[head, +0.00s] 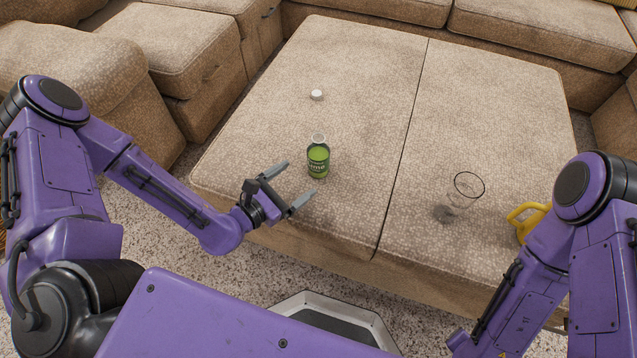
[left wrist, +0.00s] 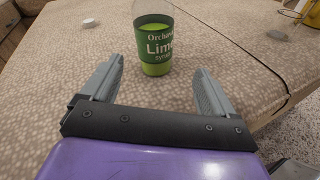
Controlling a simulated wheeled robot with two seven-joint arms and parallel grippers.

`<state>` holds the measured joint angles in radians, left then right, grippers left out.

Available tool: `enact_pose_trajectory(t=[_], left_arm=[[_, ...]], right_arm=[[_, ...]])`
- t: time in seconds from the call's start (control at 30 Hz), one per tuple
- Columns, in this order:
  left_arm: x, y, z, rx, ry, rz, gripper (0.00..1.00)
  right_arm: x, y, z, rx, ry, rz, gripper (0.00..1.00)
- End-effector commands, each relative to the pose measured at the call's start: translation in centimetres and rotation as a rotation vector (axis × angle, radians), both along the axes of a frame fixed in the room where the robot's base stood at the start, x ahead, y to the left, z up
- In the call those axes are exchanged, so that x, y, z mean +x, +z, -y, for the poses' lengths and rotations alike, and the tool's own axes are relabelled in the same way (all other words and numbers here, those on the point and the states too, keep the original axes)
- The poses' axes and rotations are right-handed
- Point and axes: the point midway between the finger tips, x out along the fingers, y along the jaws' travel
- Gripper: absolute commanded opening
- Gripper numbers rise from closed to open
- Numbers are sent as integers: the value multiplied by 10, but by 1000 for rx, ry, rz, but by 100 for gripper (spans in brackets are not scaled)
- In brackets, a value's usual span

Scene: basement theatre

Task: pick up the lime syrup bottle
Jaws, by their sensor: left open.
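The lime syrup bottle (head: 318,161) stands upright on the large beige ottoman (head: 480,90), a clear bottle with green contents and a dark green label. In the left wrist view the bottle (left wrist: 154,45) stands ahead of the jaws, near the middle of the gap between them. My left gripper (head: 302,181) is open and empty, just in front of the bottle and a little to its left, with its fingers pointing toward it. The left gripper also shows in the left wrist view (left wrist: 158,78). My right gripper is out of view; only part of my right arm shows.
A small white cap (head: 317,95) lies behind the bottle. Sofa sections (head: 175,45) border the ottoman. The surface around the bottle is clear.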

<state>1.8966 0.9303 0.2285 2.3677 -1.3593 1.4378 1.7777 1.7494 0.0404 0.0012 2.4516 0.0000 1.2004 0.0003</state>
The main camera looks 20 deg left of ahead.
Motion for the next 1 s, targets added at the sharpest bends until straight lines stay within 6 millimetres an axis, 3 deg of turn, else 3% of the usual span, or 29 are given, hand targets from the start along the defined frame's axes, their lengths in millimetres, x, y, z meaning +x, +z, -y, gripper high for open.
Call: enact_pose_trajectory(t=[0.03, 0.1, 0.3, 0.73, 1.0], left_arm=[[6, -11, -4, -97, 17, 29, 88], [11, -3, -6, -197, 22, 56, 88], [38, 7, 7, -263, 12, 72, 88], [97, 5, 38, -258, 15, 70, 88], [107, 8, 43, -260, 16, 67, 88]], right_arm=[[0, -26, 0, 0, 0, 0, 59], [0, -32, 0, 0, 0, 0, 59], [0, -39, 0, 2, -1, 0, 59], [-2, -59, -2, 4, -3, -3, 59], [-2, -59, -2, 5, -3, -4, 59]])
